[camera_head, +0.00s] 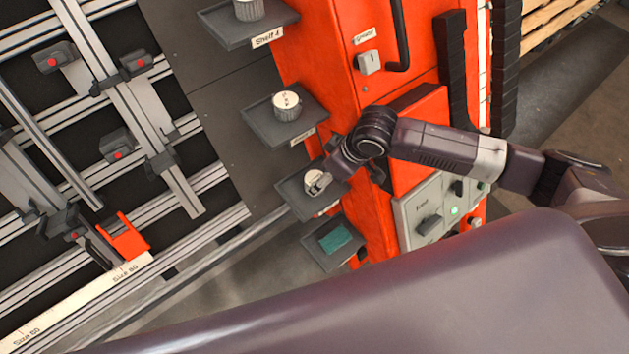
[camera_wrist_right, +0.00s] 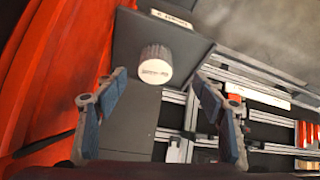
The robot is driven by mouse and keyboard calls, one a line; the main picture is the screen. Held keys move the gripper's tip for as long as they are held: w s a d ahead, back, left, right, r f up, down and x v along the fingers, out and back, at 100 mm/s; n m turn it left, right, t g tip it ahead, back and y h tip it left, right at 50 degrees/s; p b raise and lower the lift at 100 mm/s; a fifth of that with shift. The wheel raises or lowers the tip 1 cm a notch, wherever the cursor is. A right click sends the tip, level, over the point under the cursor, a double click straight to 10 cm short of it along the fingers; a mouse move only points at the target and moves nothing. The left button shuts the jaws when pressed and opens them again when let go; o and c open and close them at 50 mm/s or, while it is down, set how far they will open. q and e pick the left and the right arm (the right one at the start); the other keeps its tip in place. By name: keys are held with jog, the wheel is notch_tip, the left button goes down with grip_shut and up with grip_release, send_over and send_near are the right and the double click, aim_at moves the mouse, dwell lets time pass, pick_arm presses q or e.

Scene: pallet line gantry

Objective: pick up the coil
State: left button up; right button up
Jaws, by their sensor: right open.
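A small white ridged cylinder, which looks like the coil (camera_wrist_right: 155,66), stands on a dark shelf tray in the right wrist view. My right gripper (camera_wrist_right: 162,88) is open, with its two blue-padded fingers spread apart on either side of the line to the coil. The coil lies ahead of the fingertips, and nothing is held. In the head view, my right gripper (camera_head: 322,183) reaches in over a low shelf tray, and the coil (camera_head: 312,178) there is partly hidden by it. My left gripper is not in view.
An orange cabinet (camera_head: 312,65) carries several small dark trays in a column. Similar white cylinders stand on the labelled upper trays (camera_head: 262,124); the lowest tray holds a green block (camera_head: 335,239). A metal rail frame (camera_head: 188,199) stands at left.

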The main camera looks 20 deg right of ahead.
aim_at(316, 179)
jog(key=shift+x, duration=1.15)
jog(key=shift+w+a+f+p, duration=0.2)
jog(key=shift+w+f+p, duration=0.2)
jog(key=shift+f, duration=0.1)
jog(key=x, duration=0.3)
jog(key=shift+w+d+p, duration=0.15)
jog(key=shift+w+p, duration=0.05)
jog(key=shift+p, duration=0.1)
jog(key=shift+w+f, duration=0.2)
jog(key=shift+f, duration=0.3)
jog(key=shift+r, duration=0.1)
jog(key=c, duration=1.5)
